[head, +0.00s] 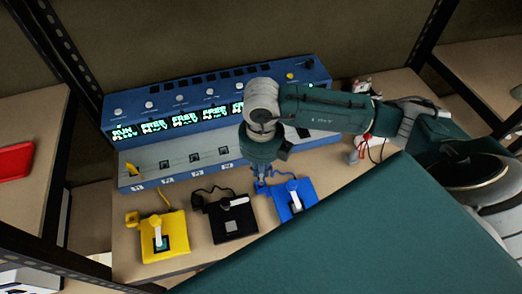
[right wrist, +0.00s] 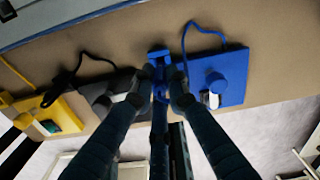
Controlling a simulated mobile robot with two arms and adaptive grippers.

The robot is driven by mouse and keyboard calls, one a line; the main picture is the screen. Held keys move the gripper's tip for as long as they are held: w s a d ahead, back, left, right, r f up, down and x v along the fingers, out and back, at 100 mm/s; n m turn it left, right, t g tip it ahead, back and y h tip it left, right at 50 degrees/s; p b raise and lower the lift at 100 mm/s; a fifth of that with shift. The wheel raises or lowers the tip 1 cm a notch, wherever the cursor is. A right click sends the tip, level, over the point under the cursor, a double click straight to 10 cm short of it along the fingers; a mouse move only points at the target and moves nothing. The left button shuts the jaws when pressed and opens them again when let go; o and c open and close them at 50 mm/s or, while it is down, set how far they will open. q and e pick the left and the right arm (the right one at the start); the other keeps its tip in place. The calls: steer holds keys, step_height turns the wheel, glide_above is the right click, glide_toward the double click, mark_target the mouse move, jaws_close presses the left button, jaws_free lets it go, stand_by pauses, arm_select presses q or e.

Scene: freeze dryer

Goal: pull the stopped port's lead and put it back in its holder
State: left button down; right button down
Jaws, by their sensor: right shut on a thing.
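My right gripper (head: 262,181) points down just left of the blue box (head: 305,194). In the right wrist view its fingers (right wrist: 162,84) are shut on a blue lead end (right wrist: 160,72). A small blue holder-like piece (right wrist: 158,54) shows at the fingertips. I cannot tell whether the lead end is seated in it. A blue cord (right wrist: 190,32) loops from the blue box. The blue instrument (head: 220,100) has a row of lit displays; the leftmost reads RUN, several others read FREE. A yellow lead end (head: 132,170) stands at its leftmost port. My left gripper is out of view.
A black box (head: 232,222) and a yellow box (head: 176,232) stand left of the blue one, each with a small side piece. A red and white object (head: 362,142) is behind my right arm. Dark shelf posts frame the bench (head: 125,245).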

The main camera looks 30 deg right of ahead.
steer(key=shift+f+b, duration=0.7)
steer(key=shift+f, duration=0.85)
steer(key=shift+r+p, duration=0.3)
steer(key=shift+r, duration=0.3)
steer(key=shift+b, duration=0.8)
stand_by(0.5)
steer(key=shift+f+b, duration=1.1)
steer(key=shift+f, duration=0.1)
stand_by(0.3)
steer(key=c, duration=1.6)
jaws_free()
steer(key=shift+c, duration=0.2)
